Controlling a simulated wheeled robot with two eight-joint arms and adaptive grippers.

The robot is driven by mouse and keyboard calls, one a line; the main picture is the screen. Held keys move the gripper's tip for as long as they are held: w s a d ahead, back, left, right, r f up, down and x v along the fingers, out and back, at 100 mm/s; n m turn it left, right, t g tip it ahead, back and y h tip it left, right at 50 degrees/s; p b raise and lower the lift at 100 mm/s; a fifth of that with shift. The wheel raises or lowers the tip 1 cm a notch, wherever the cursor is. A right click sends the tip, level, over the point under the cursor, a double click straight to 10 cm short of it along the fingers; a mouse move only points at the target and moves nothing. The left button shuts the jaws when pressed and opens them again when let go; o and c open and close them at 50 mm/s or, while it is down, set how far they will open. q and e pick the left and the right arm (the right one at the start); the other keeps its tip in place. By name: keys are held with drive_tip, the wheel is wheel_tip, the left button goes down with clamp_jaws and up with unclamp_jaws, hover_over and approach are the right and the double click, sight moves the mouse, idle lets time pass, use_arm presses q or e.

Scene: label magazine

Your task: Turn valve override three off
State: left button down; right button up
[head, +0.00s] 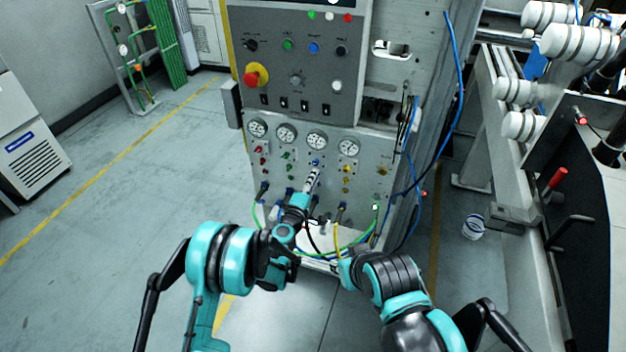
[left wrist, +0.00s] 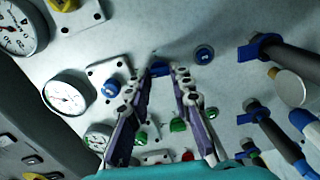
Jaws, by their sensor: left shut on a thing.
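The valve panel (head: 273,178) stands ahead of me below a row of gauges, with columns of small red, green, blue and yellow knobs. My left gripper (head: 314,174) reaches the blue column under the third gauge (head: 317,139). A blue knob (head: 315,162) shows just above its fingertips. In the left wrist view my left gripper (left wrist: 158,85) is shut on the middle blue knob (left wrist: 160,68), which is partly hidden between the fingertips.
Hose fittings and green, yellow and blue hoses (head: 363,236) hang along the panel's lower edge, close to both arms. A red emergency button (head: 254,75) is on the upper control panel (head: 318,100). The floor to the left (head: 120,215) is clear.

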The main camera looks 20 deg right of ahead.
use_arm(q)
drive_tip(key=shift+n, duration=0.6)
drive_tip(key=c, duration=1.3)
unclamp_jaws()
drive_tip(key=shift+c, duration=0.2)
drive_tip(key=v, duration=0.7)
drive_tip(key=shift+s+a, duration=0.15)
drive_tip(key=shift+s, duration=0.05)
